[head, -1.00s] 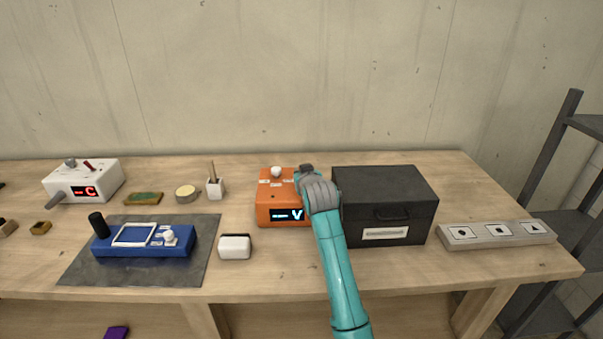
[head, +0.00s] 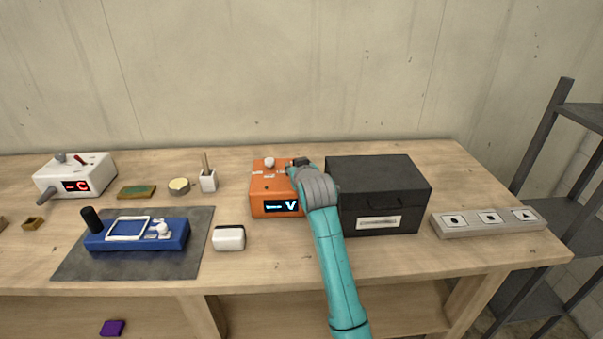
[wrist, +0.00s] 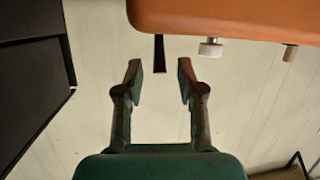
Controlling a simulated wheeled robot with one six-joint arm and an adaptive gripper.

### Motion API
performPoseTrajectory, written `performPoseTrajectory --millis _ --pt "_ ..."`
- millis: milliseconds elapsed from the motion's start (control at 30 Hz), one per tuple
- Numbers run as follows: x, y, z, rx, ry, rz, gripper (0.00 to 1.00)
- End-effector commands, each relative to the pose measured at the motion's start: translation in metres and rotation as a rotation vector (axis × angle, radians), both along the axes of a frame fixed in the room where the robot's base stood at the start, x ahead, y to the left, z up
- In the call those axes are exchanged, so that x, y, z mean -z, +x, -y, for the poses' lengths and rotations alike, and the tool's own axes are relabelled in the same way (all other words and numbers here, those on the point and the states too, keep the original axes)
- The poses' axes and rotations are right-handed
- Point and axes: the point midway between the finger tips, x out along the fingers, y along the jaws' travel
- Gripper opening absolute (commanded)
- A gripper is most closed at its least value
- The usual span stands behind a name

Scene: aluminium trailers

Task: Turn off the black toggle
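The orange box (head: 263,190) stands on the workbench with a lit display and a white knob (head: 269,162) on top. It also shows at the top of the wrist view (wrist: 230,14). The black toggle (wrist: 158,52) is a slim dark lever that sticks out from the box in the wrist view. In the head view my gripper and arm hide it. My gripper (wrist: 160,78) is open, with its fingers on either side of the toggle's line and the lever's end near the gap between the fingertips. In the head view my gripper (head: 299,162) is at the box's right side.
A black box (head: 375,173) stands close to the right of my gripper. A grey panel (head: 488,222) lies further right. To the left are a blue device (head: 175,239) on a dark mat (head: 80,263), a small white block (head: 229,238) and a white box (head: 90,175).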

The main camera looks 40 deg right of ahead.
Motion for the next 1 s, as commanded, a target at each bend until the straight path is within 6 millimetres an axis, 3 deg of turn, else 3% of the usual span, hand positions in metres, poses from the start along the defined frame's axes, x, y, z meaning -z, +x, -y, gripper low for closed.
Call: performPoseTrajectory --millis 200,400,600,1000 --pt "-0.013 -0.039 -0.019 0.000 0.000 0.001 0.38" --pt "-0.022 -0.064 -0.031 0.000 0.000 0.000 0.38" --pt "-0.025 -0.074 -0.035 0.001 0.000 -0.001 0.38" --pt "-0.026 -0.075 -0.035 0.000 0.000 -0.001 0.38"
